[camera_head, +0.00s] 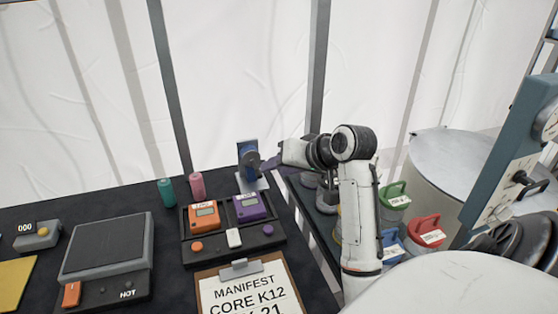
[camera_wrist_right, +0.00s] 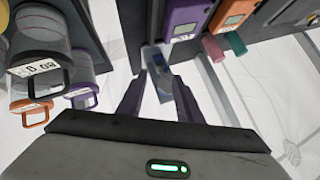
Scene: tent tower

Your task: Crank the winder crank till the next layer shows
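A small blue stand with a dark round part, which looks like the winder (camera_head: 247,150), stands on a pale base at the back right of the dark table. A separate crank handle cannot be made out. My right gripper (camera_head: 266,164) reaches in from the right beside the winder. In the right wrist view the two purple-grey fingers (camera_wrist_right: 158,85) are apart, with the blue winder (camera_wrist_right: 162,92) and its pale base seen between them. I cannot tell whether the fingers touch it. My left gripper is not in view.
An orange meter (camera_head: 204,214) and a purple meter (camera_head: 252,207) sit in a tray before the winder. Teal (camera_head: 166,191) and pink (camera_head: 197,186) cylinders stand left of it. Lidded jars (camera_head: 394,195) stand right. A manifest clipboard (camera_head: 243,292) lies in front.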

